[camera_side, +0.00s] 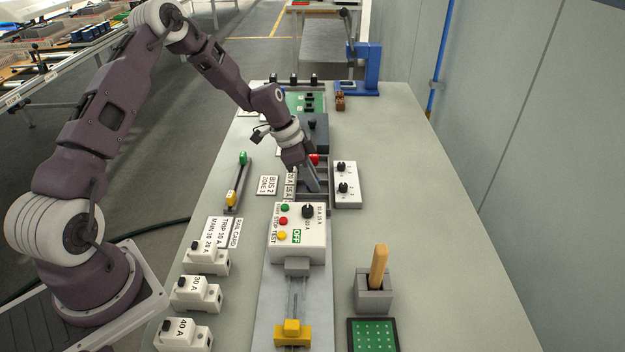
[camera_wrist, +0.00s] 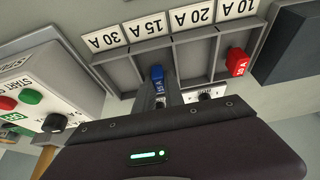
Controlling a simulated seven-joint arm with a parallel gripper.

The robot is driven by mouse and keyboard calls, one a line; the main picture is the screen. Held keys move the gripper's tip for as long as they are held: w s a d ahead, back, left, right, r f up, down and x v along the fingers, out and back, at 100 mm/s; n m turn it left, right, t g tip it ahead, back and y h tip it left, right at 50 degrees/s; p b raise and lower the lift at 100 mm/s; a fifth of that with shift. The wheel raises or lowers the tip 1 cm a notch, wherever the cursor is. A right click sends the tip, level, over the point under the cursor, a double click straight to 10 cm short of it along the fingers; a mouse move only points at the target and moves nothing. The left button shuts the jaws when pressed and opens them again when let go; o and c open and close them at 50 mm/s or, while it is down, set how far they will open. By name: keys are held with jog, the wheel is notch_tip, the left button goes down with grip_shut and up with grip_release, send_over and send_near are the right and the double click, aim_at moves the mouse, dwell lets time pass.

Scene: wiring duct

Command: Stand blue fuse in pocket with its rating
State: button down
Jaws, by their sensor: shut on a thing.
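The blue fuse (camera_wrist: 157,73) is held upright between the fingertips of my gripper (camera_wrist: 160,88) in the wrist view. Its white rating lettering looks like 15 A but is small. The grey pocket tray (camera_wrist: 113,77) has a row of pockets labelled 30 A, 15 A (camera_wrist: 146,27), 20 A and 10 A. The fuse lines up with the 15 A pocket; I cannot tell how deep it sits. In the side view my gripper (camera_side: 312,184) points down at the tray and hides the blue fuse.
A red fuse (camera_wrist: 238,61) stands in the 10 A pocket. A white control box (camera_side: 299,234) with buttons and a knob is close in front of the tray. A white two-knob box (camera_side: 346,186) stands at its right.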

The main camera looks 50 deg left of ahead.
jog(key=c, duration=1.7)
grip_release()
jog(key=v, duration=0.6)
jog(key=shift+a+r, duration=0.15)
jog(key=shift+r, duration=0.2)
jog(key=s+d+r+n+y, duration=0.1)
jog(key=s+d+r+y, duration=0.1)
jog(key=s+d+r, duration=0.35)
jog(key=s+d+r+n+y, duration=0.1)
jog(key=s+d+r+n, duration=0.1)
jog(key=s+r, duration=0.65)
jog(key=s+d+r+n, duration=0.1)
jog(key=s+r+n, duration=0.1)
jog(key=s, duration=0.4)
jog(key=s+d+r+n+t, duration=0.1)
jog(key=s+r+n, duration=0.1)
jog(key=s, duration=0.4)
jog(key=s+d+r+n+t, duration=0.1)
jog(key=s+r+n, duration=0.1)
jog(key=s, duration=0.4)
jog(key=shift+s+d+r, duration=0.15)
jog(key=shift+s+d, duration=0.05)
